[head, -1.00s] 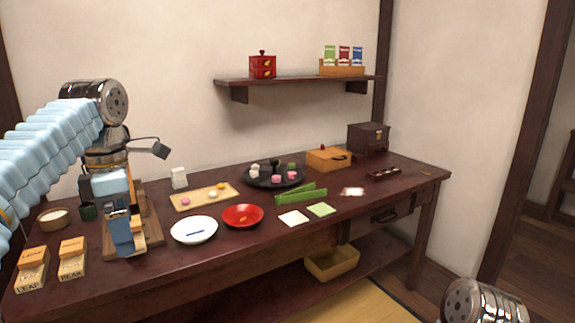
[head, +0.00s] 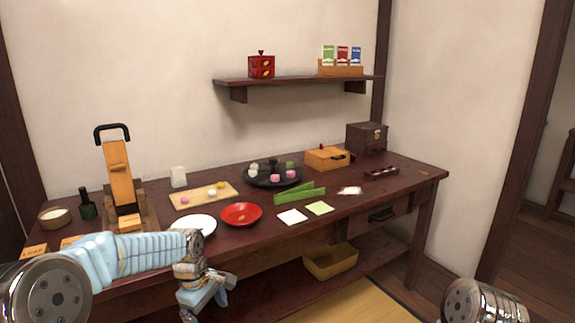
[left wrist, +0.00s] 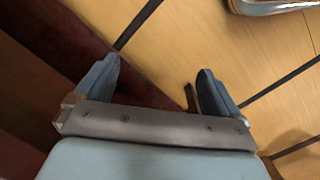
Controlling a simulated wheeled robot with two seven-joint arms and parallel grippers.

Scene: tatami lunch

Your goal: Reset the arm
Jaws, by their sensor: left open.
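My left arm comes in from the left, low in the head view, and reaches across the front of the table. My left gripper (head: 204,296) hangs in front of the table's front edge, below the tabletop. In the left wrist view its two blue fingers (left wrist: 152,88) stand wide apart with nothing between them, above the tatami floor (left wrist: 190,45). A rounded metal part of my right arm (head: 484,302) shows at the bottom right of the head view; the right gripper is out of view.
The dark wooden table (head: 330,222) holds a white plate (head: 192,224), a red plate (head: 241,214), a wooden board (head: 203,195), a black tray (head: 272,180) and a wooden stand with a black handle (head: 121,180). A bin (head: 331,262) sits on the lower shelf.

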